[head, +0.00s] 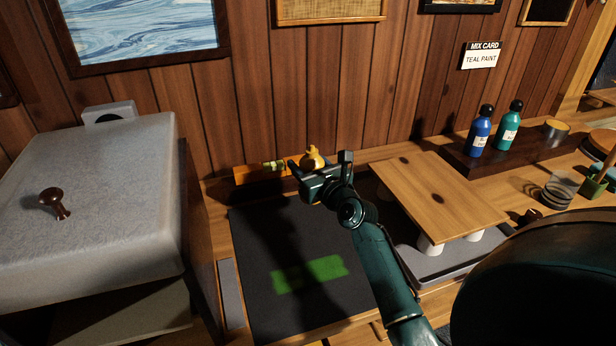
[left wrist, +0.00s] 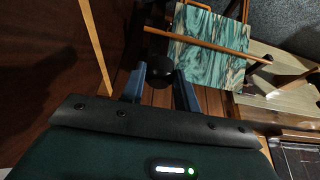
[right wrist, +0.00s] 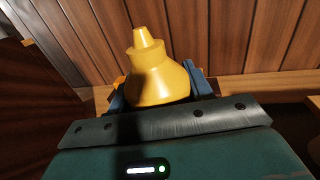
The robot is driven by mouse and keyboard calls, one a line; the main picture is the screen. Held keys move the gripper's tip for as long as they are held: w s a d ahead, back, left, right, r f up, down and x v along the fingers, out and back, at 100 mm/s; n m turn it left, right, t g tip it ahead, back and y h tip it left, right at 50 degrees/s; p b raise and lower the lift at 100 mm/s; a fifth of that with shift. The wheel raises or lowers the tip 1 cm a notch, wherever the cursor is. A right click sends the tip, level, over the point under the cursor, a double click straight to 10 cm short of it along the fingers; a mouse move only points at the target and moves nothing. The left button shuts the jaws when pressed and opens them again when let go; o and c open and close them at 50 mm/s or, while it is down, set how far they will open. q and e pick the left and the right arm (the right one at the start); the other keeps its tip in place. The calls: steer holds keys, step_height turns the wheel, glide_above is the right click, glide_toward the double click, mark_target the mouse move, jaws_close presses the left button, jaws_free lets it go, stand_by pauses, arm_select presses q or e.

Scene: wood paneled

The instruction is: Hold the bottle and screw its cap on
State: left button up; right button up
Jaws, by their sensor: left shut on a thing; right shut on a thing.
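My right gripper (head: 320,169) is above the back edge of the dark mat in the head view. It is shut on a yellow bottle (head: 312,157). In the right wrist view the yellow bottle (right wrist: 160,78) stands between the blue fingers, with its cone-shaped tip pointing up and no cap on it. Its lower part is hidden by the gripper. My left gripper (left wrist: 158,82) shows only in the left wrist view. It is shut on a small dark round thing (left wrist: 158,67), too dark to identify surely as the cap.
A dark mat (head: 258,235) with a green patch (head: 310,273) lies below my right arm. A wooden board on white supports (head: 435,195) stands to its right. Blue (head: 480,133) and teal (head: 508,127) bottles stand on a dark shelf. A large grey box (head: 90,220) is at left.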

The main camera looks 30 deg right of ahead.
mark_target(309, 150)
arm_select(q)
steer(key=shift+r, duration=0.1)
arm_select(e)
steer(key=shift+r, duration=1.7)
steer(key=o, duration=0.6)
steer(key=c, duration=0.9)
steer(key=shift+c, duration=0.2)
arm_select(q)
steer(key=shift+s, duration=0.1)
arm_select(e)
steer(key=shift+s, duration=0.1)
